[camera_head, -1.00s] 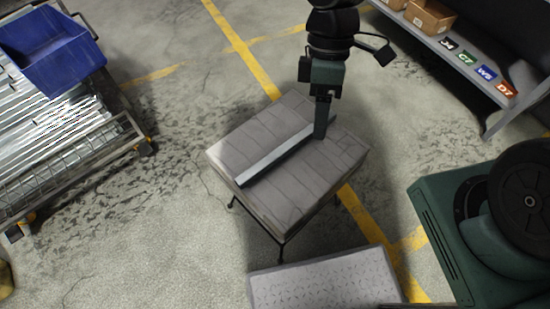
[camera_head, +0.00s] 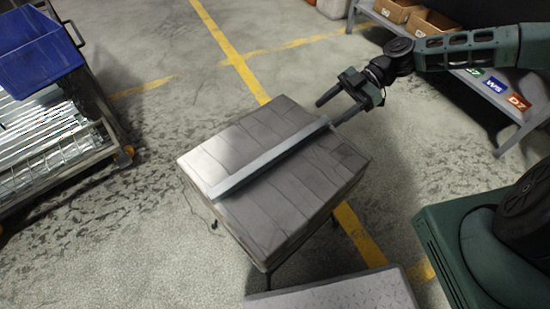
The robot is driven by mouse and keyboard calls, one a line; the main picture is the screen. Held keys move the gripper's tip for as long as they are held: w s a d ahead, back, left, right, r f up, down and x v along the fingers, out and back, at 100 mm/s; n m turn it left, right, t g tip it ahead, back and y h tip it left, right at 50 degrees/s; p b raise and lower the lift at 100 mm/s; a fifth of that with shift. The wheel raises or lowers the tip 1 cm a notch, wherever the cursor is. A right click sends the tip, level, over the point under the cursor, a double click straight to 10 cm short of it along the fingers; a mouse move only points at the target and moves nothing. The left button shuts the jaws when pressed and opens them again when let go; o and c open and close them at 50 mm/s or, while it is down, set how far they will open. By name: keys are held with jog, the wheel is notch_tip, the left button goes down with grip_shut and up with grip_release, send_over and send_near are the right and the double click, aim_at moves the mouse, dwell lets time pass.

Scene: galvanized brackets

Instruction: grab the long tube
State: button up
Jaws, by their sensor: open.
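The long tube (camera_head: 268,158) is a straight grey metal bar. It lies diagonally across the top of the small grey block-topped table (camera_head: 290,218), from the table's left front side to its far right edge. My gripper (camera_head: 327,113) is at the tube's far right end, with two dark fingers spread apart and pointing left and down. One finger shows beyond the tube's end and the other is close to that end. I cannot tell whether it touches the tube. The tube still rests on the table top.
A metal cart with a blue bin (camera_head: 38,58) stands at the left. A shelf with cardboard boxes (camera_head: 432,25) is at the upper right. A light grey patterned platform (camera_head: 345,292) is at the front. Open concrete floor lies left of the table.

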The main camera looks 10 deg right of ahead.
aim_at(276, 152)
jog(key=b+x, duration=0.2)
jog(key=x, duration=1.5)
jog(key=shift+w, duration=0.1)
grip_shut()
